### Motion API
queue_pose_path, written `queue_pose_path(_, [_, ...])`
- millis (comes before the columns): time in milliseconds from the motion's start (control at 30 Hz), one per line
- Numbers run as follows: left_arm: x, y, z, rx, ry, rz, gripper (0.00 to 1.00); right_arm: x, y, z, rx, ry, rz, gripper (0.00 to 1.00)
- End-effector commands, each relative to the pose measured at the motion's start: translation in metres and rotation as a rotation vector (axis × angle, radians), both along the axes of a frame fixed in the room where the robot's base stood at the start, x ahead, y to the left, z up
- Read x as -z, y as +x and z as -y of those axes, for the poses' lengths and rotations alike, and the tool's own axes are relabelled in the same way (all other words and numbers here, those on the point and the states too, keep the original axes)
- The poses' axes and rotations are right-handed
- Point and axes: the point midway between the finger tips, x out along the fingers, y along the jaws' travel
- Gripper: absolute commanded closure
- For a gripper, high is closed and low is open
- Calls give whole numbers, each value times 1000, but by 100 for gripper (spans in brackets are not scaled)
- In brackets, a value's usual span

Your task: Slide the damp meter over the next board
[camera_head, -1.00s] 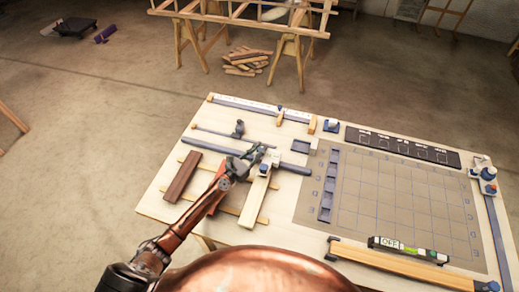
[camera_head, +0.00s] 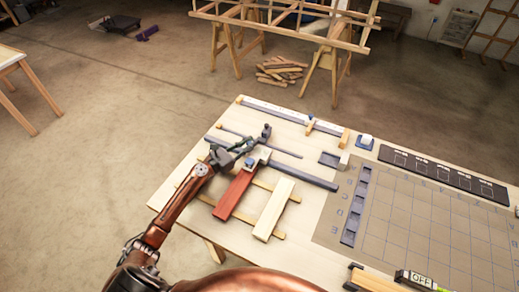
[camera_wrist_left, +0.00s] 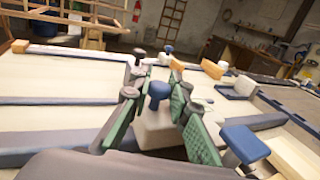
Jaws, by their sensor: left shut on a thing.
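The damp meter, a small white block with blue parts (camera_head: 265,155), sits at the dark rail by the far end of the red board (camera_head: 236,193). My left gripper (camera_head: 246,149) is at it from the left. In the left wrist view, my left gripper's green-padded fingers (camera_wrist_left: 157,98) are shut on either side of the meter's white body (camera_wrist_left: 155,130), with a blue knob on top. The pale board (camera_head: 274,208) lies to the right of the red one, clear of the meter. My left arm covers the area left of the red board. My right gripper is not in view.
The dark rail (camera_head: 310,177) runs crosswise past the boards' far ends. A thin rod (camera_head: 288,151) lies behind it, and a white scale strip (camera_head: 280,112) lies at the back. A gridded mat (camera_head: 415,225) and a blue tray strip (camera_head: 357,205) are to the right.

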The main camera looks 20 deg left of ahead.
Motion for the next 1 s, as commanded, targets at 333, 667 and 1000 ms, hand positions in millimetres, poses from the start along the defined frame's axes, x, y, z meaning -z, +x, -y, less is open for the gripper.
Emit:
queue_pose_path(333, [1, 0, -5, 2, 0, -3, 100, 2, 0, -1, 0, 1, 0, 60])
queue_pose_path(667, [1, 0, -5, 2, 0, -2, 66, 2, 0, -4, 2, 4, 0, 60])
queue_pose_path(1000, [1, -3, -6, 1, 0, -2, 66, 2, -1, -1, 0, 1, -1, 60])
